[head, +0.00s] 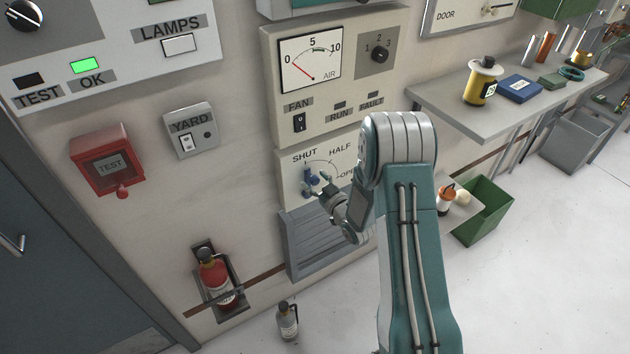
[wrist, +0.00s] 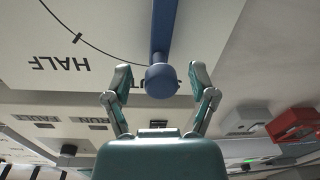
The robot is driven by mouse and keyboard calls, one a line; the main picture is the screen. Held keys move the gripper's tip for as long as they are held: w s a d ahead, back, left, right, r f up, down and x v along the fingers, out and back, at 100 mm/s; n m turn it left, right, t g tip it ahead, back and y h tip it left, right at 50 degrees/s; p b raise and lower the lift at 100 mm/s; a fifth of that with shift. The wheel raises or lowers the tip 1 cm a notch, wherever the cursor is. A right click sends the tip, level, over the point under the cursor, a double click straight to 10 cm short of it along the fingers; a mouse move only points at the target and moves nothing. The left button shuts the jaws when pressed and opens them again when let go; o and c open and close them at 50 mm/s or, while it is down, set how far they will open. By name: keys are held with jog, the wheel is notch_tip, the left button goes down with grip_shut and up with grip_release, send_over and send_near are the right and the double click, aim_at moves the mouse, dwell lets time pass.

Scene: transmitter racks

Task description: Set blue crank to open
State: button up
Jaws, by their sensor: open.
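The blue crank (head: 309,176) is on a pale wall panel with a dial marked SHUT, HALF and a partly hidden OPEN. In the head view its handle is by the SHUT mark. In the wrist view the blue crank (wrist: 163,30) runs down from the top edge to a round knob. My gripper (wrist: 158,82) is open, with one finger on each side of that knob and gaps showing between. In the head view my gripper (head: 318,186) is at the crank, and my arm covers the right part of the panel.
A grey louvred vent (head: 325,240) is below the dial. The AIR gauge panel (head: 335,75) with a fan switch is above it. A red fire extinguisher (head: 215,280) hangs at lower left, and a grey bottle (head: 287,322) stands on the floor. A shelf (head: 450,110) juts out at right.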

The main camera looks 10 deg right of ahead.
grip_shut()
